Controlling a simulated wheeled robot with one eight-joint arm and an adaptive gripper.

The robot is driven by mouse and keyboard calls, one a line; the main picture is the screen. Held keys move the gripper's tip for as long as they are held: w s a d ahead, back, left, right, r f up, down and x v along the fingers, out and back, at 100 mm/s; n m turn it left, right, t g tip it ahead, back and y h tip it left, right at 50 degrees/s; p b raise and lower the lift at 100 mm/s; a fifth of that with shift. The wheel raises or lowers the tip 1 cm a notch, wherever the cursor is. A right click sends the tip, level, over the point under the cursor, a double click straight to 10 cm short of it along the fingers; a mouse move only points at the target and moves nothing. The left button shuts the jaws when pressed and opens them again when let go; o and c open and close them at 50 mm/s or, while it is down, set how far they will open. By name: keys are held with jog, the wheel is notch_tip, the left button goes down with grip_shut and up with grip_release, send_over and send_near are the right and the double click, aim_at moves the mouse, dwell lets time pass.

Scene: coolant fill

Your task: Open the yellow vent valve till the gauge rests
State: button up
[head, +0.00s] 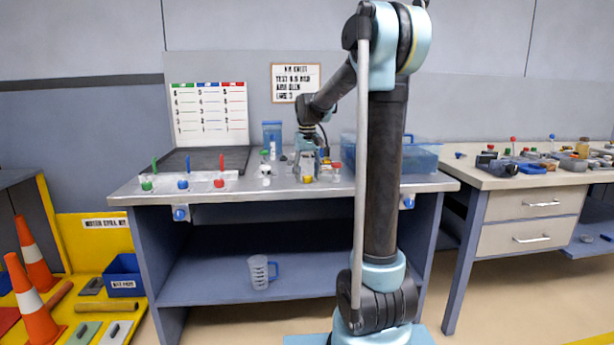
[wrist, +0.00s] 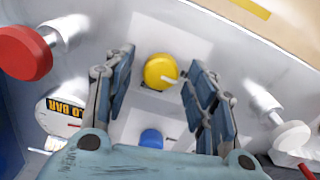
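The yellow vent valve (wrist: 160,71) shows in the wrist view as a round knob with a small pale lever pointing right. My gripper (wrist: 160,60) is open, with one finger on each side of the yellow knob and a visible gap to it. It holds nothing. The gauge (wrist: 60,116) is a white dial at the left, partly hidden by my gripper; its label ends in "BAR" and its needle cannot be read. In the head view my gripper (head: 311,150) is low over the bench, and the valve is too small to make out surely.
In the wrist view, a red knob (wrist: 24,53) is upper left, a blue knob (wrist: 151,139) below the yellow one and a white knob (wrist: 291,136) at right. The workbench (head: 270,190) also carries a blue tub (head: 412,157) and a rack (head: 202,182) with coloured knobs.

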aim_at(307, 176)
notch_tip(307, 176, up, 12)
dwell(0.8)
jog(key=s+d+f, duration=0.2)
jog(key=s+f, duration=0.1)
jog(key=s, duration=0.4)
jog(key=s+d+f+m+t, duration=0.1)
jog(key=s+d+f, duration=0.25)
jog(key=s, duration=0.35)
jog(key=s+d+f, duration=0.1)
jog(key=s+f, duration=0.3)
jog(key=s, duration=0.3)
jog(key=s+d+f+t, duration=0.1)
jog(key=s+d+f, duration=0.2)
jog(key=s+f, duration=1.2)
notch_tip(307, 176, down, 2)
jog(key=shift+s+f+m, duration=0.1)
jog(key=shift+s+m, duration=0.25)
jog(key=shift+m, duration=0.05)
jog(key=shift+d, duration=0.1)
